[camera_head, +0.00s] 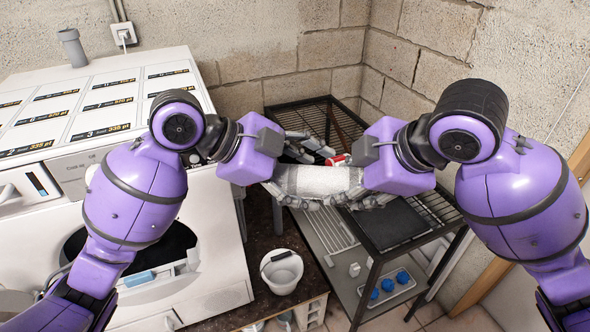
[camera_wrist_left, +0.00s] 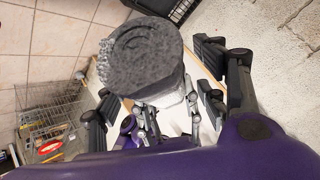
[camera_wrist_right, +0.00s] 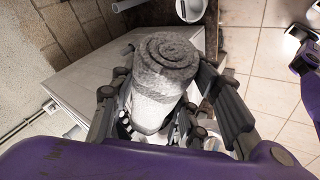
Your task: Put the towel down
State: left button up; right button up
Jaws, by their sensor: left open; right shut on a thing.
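The towel (camera_head: 318,181) is a rolled grey and white bundle. It lies level between my two grippers in the head view, above the black wire rack (camera_head: 425,215). My right gripper (camera_head: 345,182) is shut on the towel from the right; the right wrist view shows the towel's spiral end (camera_wrist_right: 166,62) between its fingers. My left gripper (camera_head: 298,177) is open around the towel's left end, with fingers on both sides. The left wrist view shows the towel's other end (camera_wrist_left: 145,58). The fingers hide parts of the towel, and I cannot tell whether the left ones touch it.
A red and white can (camera_head: 338,160) is just behind the towel. A white bucket (camera_head: 283,272) stands below on a dark top. A tray with blue balls (camera_head: 388,288) sits on the rack's lower level. A white machine (camera_head: 215,270) is at left, block walls behind.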

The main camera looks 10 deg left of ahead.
pick_arm(q)
jog(key=c, duration=1.5)
pick_arm(e)
jog(key=o, duration=1.5)
